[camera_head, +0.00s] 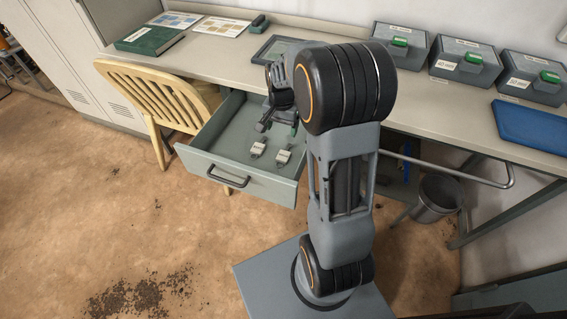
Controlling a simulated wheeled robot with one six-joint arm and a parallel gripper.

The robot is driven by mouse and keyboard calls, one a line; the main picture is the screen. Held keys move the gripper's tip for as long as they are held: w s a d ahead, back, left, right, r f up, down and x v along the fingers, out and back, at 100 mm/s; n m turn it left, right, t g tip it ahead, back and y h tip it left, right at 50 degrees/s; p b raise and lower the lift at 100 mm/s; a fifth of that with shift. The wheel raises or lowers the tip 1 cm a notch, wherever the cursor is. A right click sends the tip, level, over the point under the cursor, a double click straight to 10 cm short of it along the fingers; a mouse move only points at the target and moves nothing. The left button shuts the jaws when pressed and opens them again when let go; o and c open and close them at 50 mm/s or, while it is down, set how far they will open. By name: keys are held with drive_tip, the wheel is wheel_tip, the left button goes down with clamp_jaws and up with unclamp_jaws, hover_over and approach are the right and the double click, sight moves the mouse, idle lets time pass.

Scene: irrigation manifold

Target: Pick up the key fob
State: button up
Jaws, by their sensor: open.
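An open grey drawer (205,163) under the bench holds two small pale tag-like items, a left one (258,149) and a right one (283,157). Each has a small metallic part at its upper end. They are too small for me to tell which is the key fob. My gripper (279,127) is open and points down over the back right of the drawer, above and behind these items. It looks empty. A small green patch shows by its right finger; I cannot tell what it is. My arm hides the drawer's right side.
A wooden chair (155,92) stands close to the drawer's left side. On the bench (225,51) lie a green book (150,41), papers (221,26) and a dark tray (275,48). Several grey cases (462,64) and a blue board (530,124) are at right. A bucket (437,198) stands below.

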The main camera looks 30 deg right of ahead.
drive_tip(key=b, duration=0.2)
hover_over(284, 155)
drive_tip(key=f, duration=0.8)
drive_tip(key=shift+w+a, duration=0.2)
drive_tip(key=shift+a, duration=0.05)
drive_tip(key=shift+s+d+f+b, duration=0.15)
drive_tip(key=shift+f+b, duration=0.35)
drive_tip(key=shift+f, duration=2.2)
drive_tip(key=shift+c, duration=0.3)
drive_tip(key=c, duration=0.9)
